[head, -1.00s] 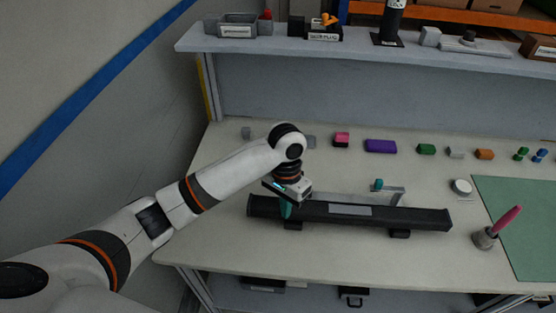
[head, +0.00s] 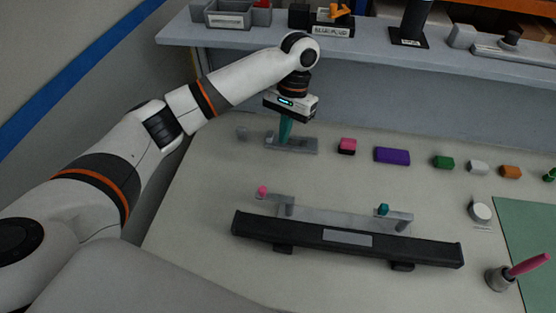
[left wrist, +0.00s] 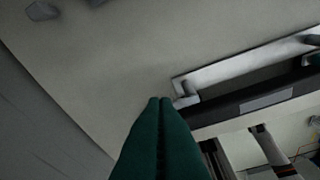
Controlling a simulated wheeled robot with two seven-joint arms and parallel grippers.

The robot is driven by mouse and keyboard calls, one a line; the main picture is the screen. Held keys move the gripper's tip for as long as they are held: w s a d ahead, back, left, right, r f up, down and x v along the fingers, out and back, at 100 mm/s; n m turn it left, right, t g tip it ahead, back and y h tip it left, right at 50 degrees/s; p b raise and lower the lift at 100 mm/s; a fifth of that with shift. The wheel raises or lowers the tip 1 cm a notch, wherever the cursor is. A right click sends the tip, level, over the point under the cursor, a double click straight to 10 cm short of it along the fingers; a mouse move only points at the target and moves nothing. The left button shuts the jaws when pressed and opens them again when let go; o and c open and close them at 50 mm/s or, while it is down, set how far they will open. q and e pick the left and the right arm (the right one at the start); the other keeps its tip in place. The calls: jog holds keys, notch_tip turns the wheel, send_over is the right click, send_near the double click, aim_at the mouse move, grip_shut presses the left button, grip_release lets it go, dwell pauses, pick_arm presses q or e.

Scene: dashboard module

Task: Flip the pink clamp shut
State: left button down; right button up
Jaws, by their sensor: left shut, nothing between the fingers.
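The pink clamp (head: 263,190) shows in the head view as a small pink tip on a short grey arm, at the left end of the grey bracket (head: 335,215) behind the black dashboard bar (head: 300,236). A teal-tipped clamp (head: 383,209) stands near the bracket's right end. My left gripper (head: 284,143) has teal fingers, shut and empty, and appears beyond the pink clamp, over a grey plate. In the left wrist view its shut fingers (left wrist: 160,101) point toward the bracket's end, with the bar (left wrist: 235,107) to the right. The pink tip cannot be made out there. My right gripper is not in view.
A grey plate (head: 305,147) lies below the left gripper. A row of small blocks, including a pink-black one (head: 347,146) and a purple one (head: 392,156), runs to its right. A raised shelf (head: 370,62) stands behind. The tabletop left of the bar is clear.

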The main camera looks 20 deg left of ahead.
pick_arm(q)
jog(key=s, duration=0.1)
jog(key=p, duration=0.2)
send_near(275, 195)
jog(key=w+a+f, duration=0.2)
jog(key=w+f, duration=0.1)
jog(key=f, duration=0.1)
jog(key=s+p, duration=0.1)
jog(key=s, duration=0.1)
jog(key=s+f+p, duration=0.1)
jog(key=shift+s+a+p, duration=0.35)
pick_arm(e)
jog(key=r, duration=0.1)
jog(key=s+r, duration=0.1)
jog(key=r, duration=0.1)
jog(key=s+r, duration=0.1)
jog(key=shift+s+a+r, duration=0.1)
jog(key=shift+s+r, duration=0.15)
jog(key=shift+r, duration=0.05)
pick_arm(q)
jog(key=shift+w, duration=0.1)
